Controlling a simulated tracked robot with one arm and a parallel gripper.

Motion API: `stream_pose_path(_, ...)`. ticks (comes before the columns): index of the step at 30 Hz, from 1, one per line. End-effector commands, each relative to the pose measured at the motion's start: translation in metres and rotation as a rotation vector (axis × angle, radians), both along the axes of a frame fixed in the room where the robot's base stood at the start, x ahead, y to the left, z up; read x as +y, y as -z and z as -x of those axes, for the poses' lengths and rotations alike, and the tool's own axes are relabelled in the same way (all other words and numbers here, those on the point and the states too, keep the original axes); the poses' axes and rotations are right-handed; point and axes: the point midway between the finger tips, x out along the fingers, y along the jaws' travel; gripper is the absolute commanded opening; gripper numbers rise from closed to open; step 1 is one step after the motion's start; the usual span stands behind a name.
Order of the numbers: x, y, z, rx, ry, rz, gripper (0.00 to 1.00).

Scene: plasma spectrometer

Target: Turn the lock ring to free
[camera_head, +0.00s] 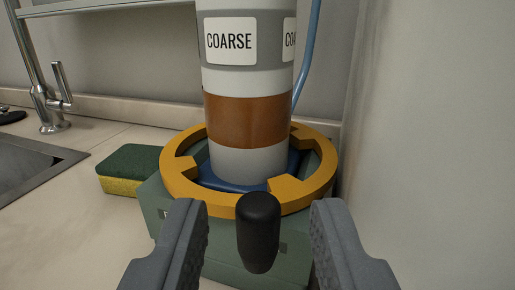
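The yellow lock ring (180,181) lies on top of a green-grey box-shaped base (160,205), around the foot of an upright cylinder (247,80). The ring has inward notched tabs. The cylinder is white and grey with a brown band and labels reading "COARSE". A black knob handle (259,232) stands at the ring's near side. My gripper (258,217) is open, with one grey finger on each side of the handle and a gap on both sides. Whether the handle lies fully between the fingers in depth is hard to tell.
A green and yellow sponge (131,170) lies left of the base. A sink (35,165) and chrome tap (50,100) are at the left. A blue hose (308,50) runs up behind the cylinder. A wall (430,130) stands close on the right.

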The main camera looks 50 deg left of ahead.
Motion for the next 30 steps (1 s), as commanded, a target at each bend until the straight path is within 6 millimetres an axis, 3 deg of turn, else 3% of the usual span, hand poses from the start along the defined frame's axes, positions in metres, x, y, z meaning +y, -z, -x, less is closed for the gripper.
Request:
stream_pose_path(9,0.022,-0.001,-0.019,-0.002,0.000,-0.002,0.34)
stream_pose_path(20,0.025,-0.001,-0.021,-0.001,0.000,-0.001,0.34)
stream_pose_path(24,0.025,-0.001,-0.021,-0.001,0.000,-0.001,0.00)
stream_pose_path(30,0.026,-0.001,-0.020,-0.001,0.001,-0.001,0.00)
